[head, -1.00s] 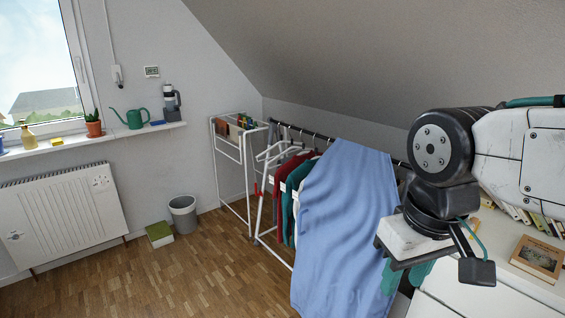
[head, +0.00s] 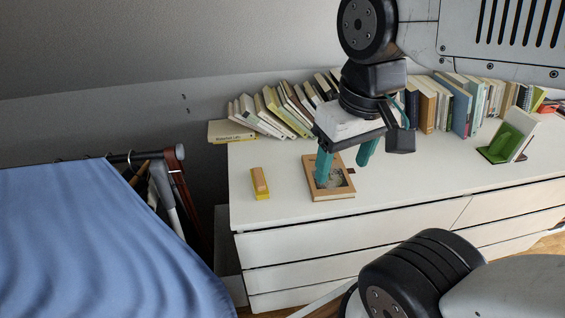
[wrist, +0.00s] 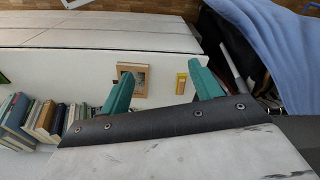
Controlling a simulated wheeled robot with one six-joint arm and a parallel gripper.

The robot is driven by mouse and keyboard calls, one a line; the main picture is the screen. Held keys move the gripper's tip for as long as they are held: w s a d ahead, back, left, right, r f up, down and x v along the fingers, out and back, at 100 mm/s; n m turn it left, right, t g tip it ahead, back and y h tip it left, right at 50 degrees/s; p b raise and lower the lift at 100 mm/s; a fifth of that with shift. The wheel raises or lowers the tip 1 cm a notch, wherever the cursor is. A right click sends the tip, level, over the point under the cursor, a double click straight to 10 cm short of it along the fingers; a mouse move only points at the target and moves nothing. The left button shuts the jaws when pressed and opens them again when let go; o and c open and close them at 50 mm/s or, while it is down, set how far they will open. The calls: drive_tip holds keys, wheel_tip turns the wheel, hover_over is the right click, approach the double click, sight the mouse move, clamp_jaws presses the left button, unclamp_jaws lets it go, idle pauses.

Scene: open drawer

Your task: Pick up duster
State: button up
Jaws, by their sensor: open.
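The duster (head: 260,182), a small block with a wooden top and a yellow underside, lies on the white dresser's top near its left end. In the wrist view the duster (wrist: 181,83) shows small, between the finger lines and nearer the right finger. My gripper (head: 343,170) has two teal fingers, spread apart with nothing between them. It hangs above the dresser, to the right of the duster and apart from it. In the wrist view my gripper (wrist: 162,72) is also empty.
A framed picture or book (head: 330,178) lies on the white dresser (head: 400,190), behind my fingers in the head view. A row of books (head: 290,108) lines the back. A green bookend (head: 508,142) stands at right. A clothes rack with a blue sheet (head: 80,240) is at left.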

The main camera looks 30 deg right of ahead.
drive_tip(key=w+a+f, duration=0.1)
drive_tip(key=w+f, duration=0.2)
drive_tip(key=w, duration=0.9)
drive_tip(key=m+g, duration=0.1)
drive_tip(key=m, duration=0.2)
hover_over(259, 177)
drive_tip(key=f, duration=1.7)
drive_tip(key=shift+s+d, duration=0.25)
drive_tip(key=f, duration=0.7)
drive_tip(key=shift+w+a+f, duration=0.15)
drive_tip(key=shift+w+a, duration=0.1)
drive_tip(key=shift+a, duration=0.05)
drive_tip(key=shift+f, duration=0.6)
drive_tip(key=c, duration=1.1)
